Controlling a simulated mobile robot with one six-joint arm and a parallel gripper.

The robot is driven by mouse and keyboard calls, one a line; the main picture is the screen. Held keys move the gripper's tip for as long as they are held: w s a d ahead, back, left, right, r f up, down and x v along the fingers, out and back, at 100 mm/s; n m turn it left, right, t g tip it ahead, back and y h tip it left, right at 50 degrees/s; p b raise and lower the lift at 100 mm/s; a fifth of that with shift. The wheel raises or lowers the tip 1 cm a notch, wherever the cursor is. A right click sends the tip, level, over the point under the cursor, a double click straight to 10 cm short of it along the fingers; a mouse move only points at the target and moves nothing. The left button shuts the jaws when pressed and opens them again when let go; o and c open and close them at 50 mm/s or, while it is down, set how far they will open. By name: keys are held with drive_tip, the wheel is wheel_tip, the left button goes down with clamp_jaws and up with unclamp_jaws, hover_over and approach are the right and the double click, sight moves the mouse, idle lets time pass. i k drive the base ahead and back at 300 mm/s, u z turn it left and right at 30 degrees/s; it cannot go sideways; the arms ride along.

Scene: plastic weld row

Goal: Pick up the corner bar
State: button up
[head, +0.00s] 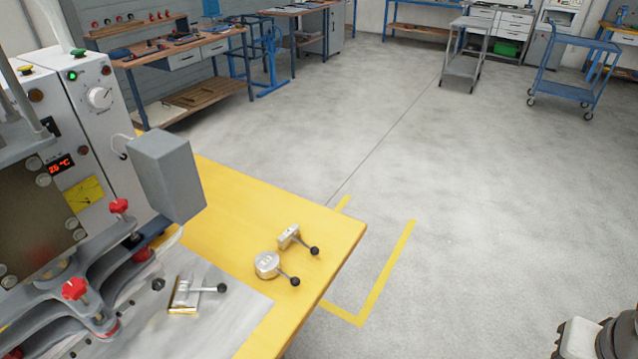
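Three small metal pieces with black ball-ended handles lie on the machine's bench in the head view. The one with an angled, corner-like shape, which looks like the corner bar (183,297), lies on the grey metal plate at the front of the machine, its handle pointing right. A round metal piece (266,264) and a small rectangular metal block (288,236) lie on the yellow bench top to its right. My gripper is not in view; only a white and dark part, probably of my arm, shows at the bottom right corner.
The yellow bench (230,200) ends in a right edge above open floor. The welding machine (90,100), with its grey box (166,175) and red-knobbed clamps (75,289), stands close to the left of the pieces. Yellow floor tape (385,270) marks the floor beside the bench. A blue cart (570,90) stands far off.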

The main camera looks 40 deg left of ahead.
sight(185, 296)
drive_tip(key=i, duration=1.85)
drive_tip(key=u, duration=1.6)
drive_tip(key=k, duration=0.1)
drive_tip(key=u, duration=2.6)
drive_tip(key=i, duration=1)
drive_tip(key=u, duration=0.1)
